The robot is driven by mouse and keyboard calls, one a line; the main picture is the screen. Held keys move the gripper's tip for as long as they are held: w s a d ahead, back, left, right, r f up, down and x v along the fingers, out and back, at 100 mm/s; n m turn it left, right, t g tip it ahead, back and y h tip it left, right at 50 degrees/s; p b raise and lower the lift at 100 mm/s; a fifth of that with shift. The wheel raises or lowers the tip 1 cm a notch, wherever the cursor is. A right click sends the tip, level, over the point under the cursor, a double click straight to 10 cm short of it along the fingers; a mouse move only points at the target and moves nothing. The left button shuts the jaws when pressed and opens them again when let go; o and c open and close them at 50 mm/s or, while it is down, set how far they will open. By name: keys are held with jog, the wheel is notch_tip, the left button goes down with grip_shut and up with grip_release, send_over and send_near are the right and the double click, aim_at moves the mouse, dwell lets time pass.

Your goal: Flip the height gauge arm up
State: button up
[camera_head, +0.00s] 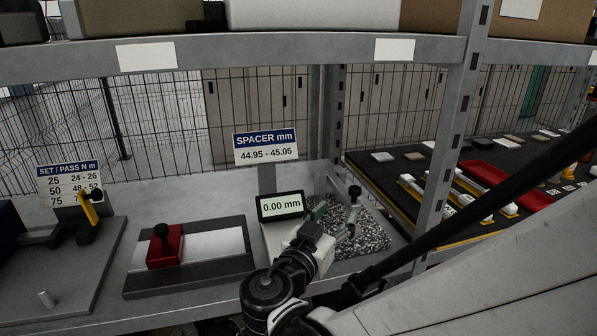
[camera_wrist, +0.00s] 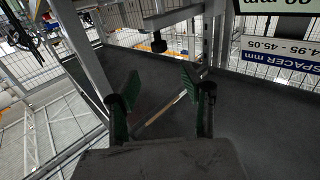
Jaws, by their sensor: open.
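The height gauge stands on a speckled granite plate (camera_head: 370,238), with a display (camera_head: 281,206) reading 0.00 mm. Its black knob (camera_head: 355,191) shows just right of my gripper (camera_head: 331,217). In the wrist view, which is turned upside down, the knob (camera_wrist: 158,43) sits on a metal bar (camera_wrist: 172,15), apparently the gauge arm. My gripper (camera_wrist: 161,80) is open and empty, its green fingers spread to either side of the knob's line but short of it. No contact is visible. My wrist hides part of the gauge in the head view.
A SPACER sign (camera_head: 265,147) stands behind the display. A red block with a knob (camera_head: 165,245) sits on a plate to the left. A shelf upright (camera_head: 452,130) rises at right, beside a dark table with red trays (camera_head: 505,185). A wire fence runs behind.

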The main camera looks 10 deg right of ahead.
aim_at(353, 192)
jog(key=x, duration=1.2)
grip_shut()
